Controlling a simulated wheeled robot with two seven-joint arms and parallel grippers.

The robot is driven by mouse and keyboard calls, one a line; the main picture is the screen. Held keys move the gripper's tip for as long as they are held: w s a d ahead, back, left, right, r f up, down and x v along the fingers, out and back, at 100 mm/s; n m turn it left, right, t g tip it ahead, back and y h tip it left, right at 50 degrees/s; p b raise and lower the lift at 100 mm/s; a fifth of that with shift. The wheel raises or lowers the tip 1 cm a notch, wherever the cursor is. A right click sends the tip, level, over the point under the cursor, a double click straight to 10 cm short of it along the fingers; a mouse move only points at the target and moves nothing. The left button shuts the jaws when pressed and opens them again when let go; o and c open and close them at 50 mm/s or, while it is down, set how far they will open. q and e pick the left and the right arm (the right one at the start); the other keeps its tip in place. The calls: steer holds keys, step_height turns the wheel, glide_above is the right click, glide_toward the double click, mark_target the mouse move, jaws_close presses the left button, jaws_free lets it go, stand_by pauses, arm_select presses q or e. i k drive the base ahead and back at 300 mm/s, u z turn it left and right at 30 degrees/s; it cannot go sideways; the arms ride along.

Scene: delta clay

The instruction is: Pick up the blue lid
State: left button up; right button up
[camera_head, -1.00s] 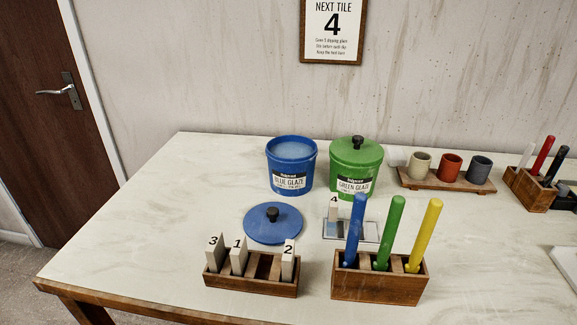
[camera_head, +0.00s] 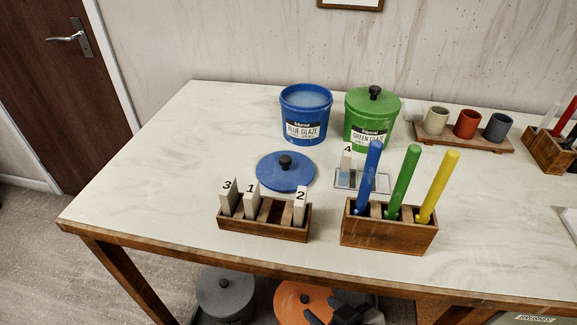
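The blue lid (camera_head: 286,177) lies flat on the table, its black knob (camera_head: 285,162) upward. It sits in front of the open blue glaze bucket (camera_head: 306,131) and behind the wooden rack with numbered tiles (camera_head: 264,225). Nothing covers the lid. My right gripper (camera_head: 328,310) shows in part at the bottom edge, dark and low, in front of the table and below its top, far from the lid. Its two fingertips look apart, with nothing seen between them. My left gripper is out of view.
A green lidded bucket (camera_head: 371,117), a tile stand (camera_head: 361,181) and a wooden holder with blue, green and yellow sticks (camera_head: 389,233) stand right of the lid. Grey (camera_head: 224,292) and orange (camera_head: 298,305) lidded containers are below the table. The table's left side is clear.

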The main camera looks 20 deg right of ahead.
mark_target(281, 171)
steer(key=k, duration=0.5)
steer(key=u, duration=2.05)
steer(key=i, duration=1.75)
steer(key=z, duration=2.7)
